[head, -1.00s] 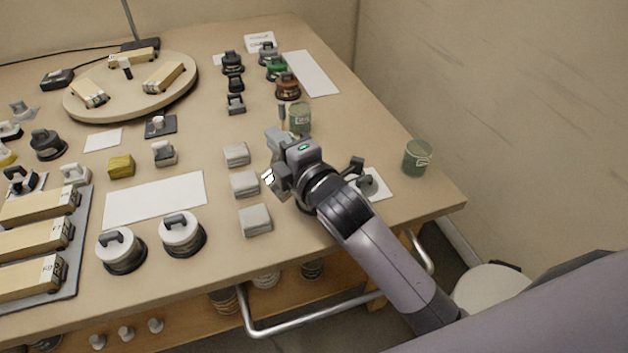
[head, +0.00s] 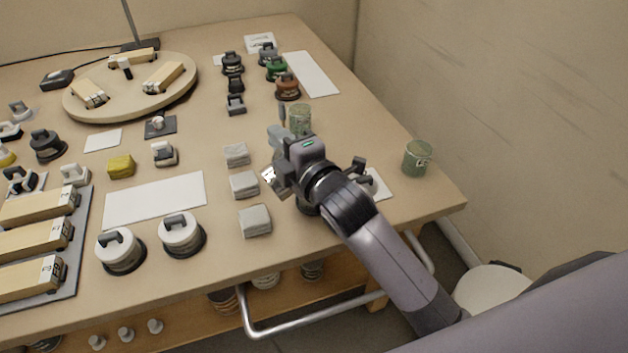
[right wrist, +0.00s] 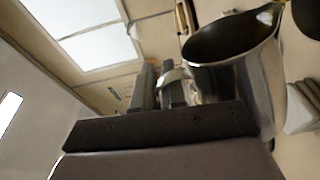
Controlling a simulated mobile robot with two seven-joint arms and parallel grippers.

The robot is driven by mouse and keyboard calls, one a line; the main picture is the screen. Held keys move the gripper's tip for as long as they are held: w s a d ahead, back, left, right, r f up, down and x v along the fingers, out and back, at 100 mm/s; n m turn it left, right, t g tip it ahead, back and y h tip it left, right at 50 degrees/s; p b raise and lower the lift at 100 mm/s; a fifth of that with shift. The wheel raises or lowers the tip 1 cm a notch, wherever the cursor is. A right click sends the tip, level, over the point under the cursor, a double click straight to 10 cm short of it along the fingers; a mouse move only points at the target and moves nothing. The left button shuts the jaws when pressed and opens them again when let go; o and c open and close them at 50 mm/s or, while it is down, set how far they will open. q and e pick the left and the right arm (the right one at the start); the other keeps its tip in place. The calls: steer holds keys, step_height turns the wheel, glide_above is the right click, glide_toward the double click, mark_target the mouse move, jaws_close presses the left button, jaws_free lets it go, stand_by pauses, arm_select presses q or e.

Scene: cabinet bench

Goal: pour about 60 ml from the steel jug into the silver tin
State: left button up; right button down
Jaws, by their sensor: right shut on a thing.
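My right gripper (head: 284,160) is over the right part of the bench, and its fingers also show in the right wrist view (right wrist: 160,88). It is shut on the handle of the steel jug (right wrist: 238,68). The jug is tilted, with its open mouth dark inside and a yellowish spot at its lip. In the head view the gripper and wrist hide most of the jug; a small shiny metal part shows at their left. I cannot clearly make out the silver tin; the arm may hide it. My left gripper is not in view.
Green tins stand behind the gripper (head: 300,120) and at the right edge (head: 417,157). Grey blocks (head: 245,184) lie just left of the gripper. Lidded weights (head: 183,234) stand at the front. A white mat (head: 155,200) is bare.

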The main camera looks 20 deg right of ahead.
steer(key=shift+w+d+f+m+p, duration=0.2)
steer(key=shift+d+f+m+p, duration=0.2)
steer(key=shift+d+m, duration=0.3)
stand_by(1.0)
steer(key=shift+d+r+m+p, duration=0.1)
steer(key=shift+r+m+p, duration=0.05)
steer(key=shift+m+p, duration=0.15)
steer(key=shift+s+a+f+n+b, duration=0.1)
steer(key=shift+a+f+n+b, duration=0.1)
steer(key=shift+a+n+b, duration=0.4)
steer(key=shift+s+a+r+n, duration=0.1)
steer(key=shift+s+a+n, duration=0.15)
steer(key=shift+a+n, duration=0.8)
steer(key=shift+d+n, duration=0.2)
steer(key=shift+n, duration=0.05)
